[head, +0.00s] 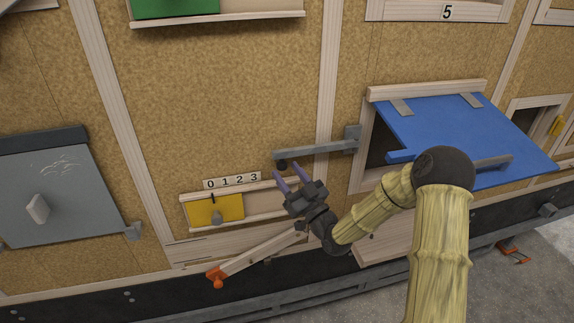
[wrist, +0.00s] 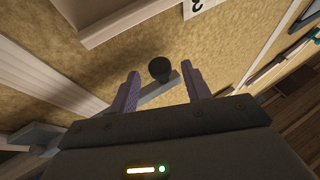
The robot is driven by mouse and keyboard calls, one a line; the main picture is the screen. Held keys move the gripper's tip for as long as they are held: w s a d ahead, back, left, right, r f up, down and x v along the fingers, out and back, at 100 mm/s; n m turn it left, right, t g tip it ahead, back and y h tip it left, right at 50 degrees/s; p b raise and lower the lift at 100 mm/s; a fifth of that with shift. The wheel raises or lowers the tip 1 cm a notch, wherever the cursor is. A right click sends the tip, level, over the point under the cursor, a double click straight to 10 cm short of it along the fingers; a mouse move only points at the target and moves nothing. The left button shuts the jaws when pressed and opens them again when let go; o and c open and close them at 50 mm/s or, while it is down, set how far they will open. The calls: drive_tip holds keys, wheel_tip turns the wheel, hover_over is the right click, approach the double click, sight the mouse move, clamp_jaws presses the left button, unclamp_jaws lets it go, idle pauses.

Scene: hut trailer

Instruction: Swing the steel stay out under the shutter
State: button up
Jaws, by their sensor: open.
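The steel stay (head: 315,149) is a grey bar lying along the wall, left of the blue shutter (head: 465,130). Its right end meets a grey bracket (head: 352,138) beside the shutter opening. A dark round knob (head: 281,166) is at its left end. The shutter is tilted outward from its top edge. My gripper (head: 287,172) is open just below the knob end. In the wrist view the knob (wrist: 160,68) appears between the two fingertips, with the bar (wrist: 158,91) running behind it. I cannot tell whether a finger touches the knob.
A yellow sliding panel (head: 203,214) sits in a wooden rail under a 0–3 number strip (head: 232,181). A wooden arm with an orange end (head: 216,275) lies below. A grey door (head: 60,195) is at left. Bare board lies above the stay.

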drive_tip(key=shift+w+a+r, duration=0.2)
drive_tip(key=shift+w+a, duration=0.15)
drive_tip(key=shift+w, duration=0.05)
drive_tip(key=shift+c, duration=0.2)
clamp_jaws()
